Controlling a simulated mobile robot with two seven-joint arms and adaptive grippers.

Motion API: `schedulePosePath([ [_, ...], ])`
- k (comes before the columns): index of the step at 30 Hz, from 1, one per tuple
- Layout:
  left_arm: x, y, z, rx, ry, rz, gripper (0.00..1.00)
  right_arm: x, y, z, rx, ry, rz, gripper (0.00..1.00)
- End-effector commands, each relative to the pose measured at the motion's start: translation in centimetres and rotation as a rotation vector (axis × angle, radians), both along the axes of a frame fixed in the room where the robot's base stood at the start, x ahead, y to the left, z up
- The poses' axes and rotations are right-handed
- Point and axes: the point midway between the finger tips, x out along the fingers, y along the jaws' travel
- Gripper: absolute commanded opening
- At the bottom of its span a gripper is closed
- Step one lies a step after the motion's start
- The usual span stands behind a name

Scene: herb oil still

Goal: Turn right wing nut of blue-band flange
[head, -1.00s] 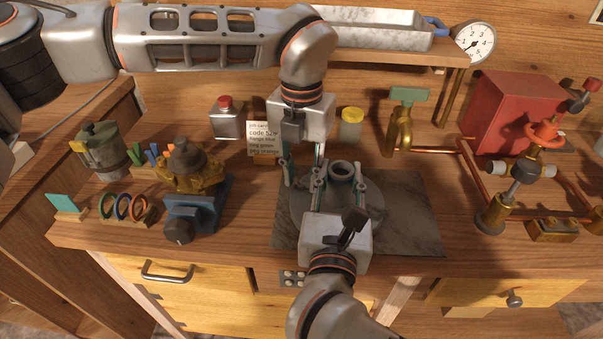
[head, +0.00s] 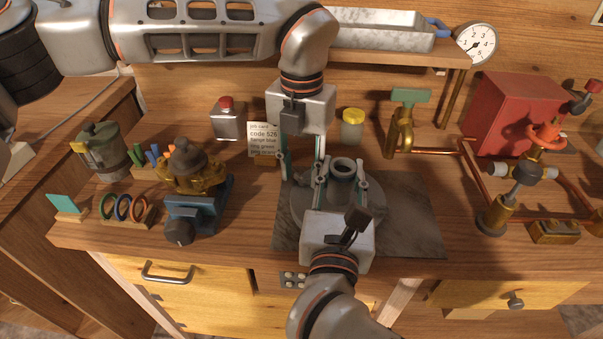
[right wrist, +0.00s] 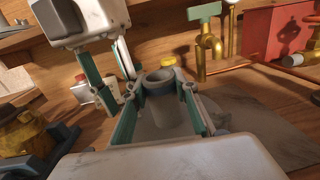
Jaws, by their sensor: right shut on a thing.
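The blue-band flange (head: 343,168) is a grey round collar with a dark bluish band, on a grey domed vessel on the bench. It also shows in the right wrist view (right wrist: 158,84). Small grey wing-like pieces sit at its left and right sides; the right one (right wrist: 188,88) is partly hidden by a fingertip. My right gripper (head: 341,184) reaches in from the front, its teal fingers either side of the collar, shut on the flange. My left gripper (head: 301,176) points down just left of the flange, fingers apart, with nothing visible held.
A dark stone slab (head: 415,225) lies under the vessel. A yellow-lidded jar (head: 352,128) and a brass tap (head: 402,130) stand behind. A job card (head: 263,136) is behind my left gripper. A brass pot (head: 190,170) is at left, copper pipes at right.

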Motion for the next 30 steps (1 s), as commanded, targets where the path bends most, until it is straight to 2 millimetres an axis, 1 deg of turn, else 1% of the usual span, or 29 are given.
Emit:
schedulePosePath([
  [1, 0.1, -0.7, 1.9, -0.015, -0.016, -0.009, 0.43, -0.2, 0.6, -1.1, -0.015, 0.028, 0.014, 0.0],
  [6, 0.0, -0.6, 4.4, -0.015, -0.014, -0.007, 0.43, -0.2, 0.5, -1.3, -0.017, 0.031, 0.012, 0.0],
  [9, 0.1, -0.5, 5.5, -0.012, -0.012, -0.006, 0.43, -0.1, 0.5, -1.3, -0.015, 0.031, 0.01, 0.0],
  [15, 0.0, -0.3, 6.4, -0.008, -0.007, -0.003, 0.43, -0.1, 0.3, -1.2, -0.013, 0.029, 0.006, 0.0],
  [23, 0.1, -0.2, 6.4, -0.007, -0.005, -0.002, 0.43, 0.0, 0.2, -1.2, -0.012, 0.027, 0.003, 0.0],
  [24, 0.1, -0.2, 6.4, -0.007, -0.005, -0.001, 0.43, 0.0, 0.1, -1.2, -0.012, 0.027, 0.003, 0.37],
  [25, 0.1, -0.2, 6.4, -0.007, -0.005, -0.001, 0.43, 0.0, 0.1, -1.1, -0.012, 0.026, 0.003, 0.45],
  [26, 0.1, -0.2, 6.4, -0.007, -0.005, -0.001, 0.43, 0.0, 0.1, -1.1, -0.012, 0.026, 0.003, 0.49],
  [30, 0.1, -0.2, 6.4, -0.007, -0.005, -0.001, 0.43, 0.0, 0.1, -1.1, -0.012, 0.025, 0.003, 0.49],
])
